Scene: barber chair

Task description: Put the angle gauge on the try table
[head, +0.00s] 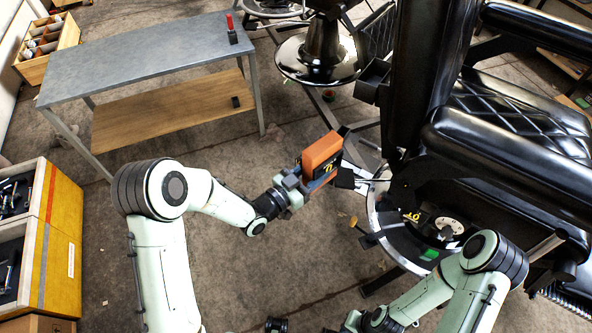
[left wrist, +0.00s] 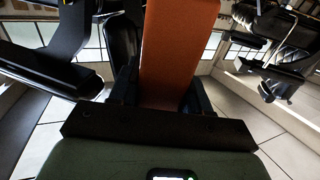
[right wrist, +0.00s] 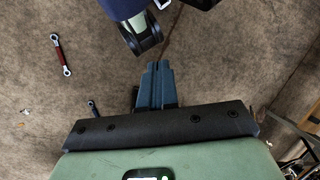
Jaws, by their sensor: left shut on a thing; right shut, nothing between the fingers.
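The angle gauge (head: 321,154) is an orange block with a dark face and yellow marks. My left gripper (head: 322,178) is shut on it and holds it in the air beside the black barber chair. In the left wrist view the orange gauge (left wrist: 178,50) stands up between the fingers. The grey-topped table (head: 130,58), which I take to be the try table, stands at the upper left, apart from the gauge. My right gripper (right wrist: 157,85) is shut and empty, above the brown floor in the right wrist view.
A small red and black object (head: 232,30) stands at the table's right end. A wooden lower shelf (head: 165,112) holds a small dark item. The barber chair (head: 500,150) fills the right. Yellow-sided drawers (head: 60,255) stand at left. A red-handled wrench (right wrist: 61,55) lies on the floor.

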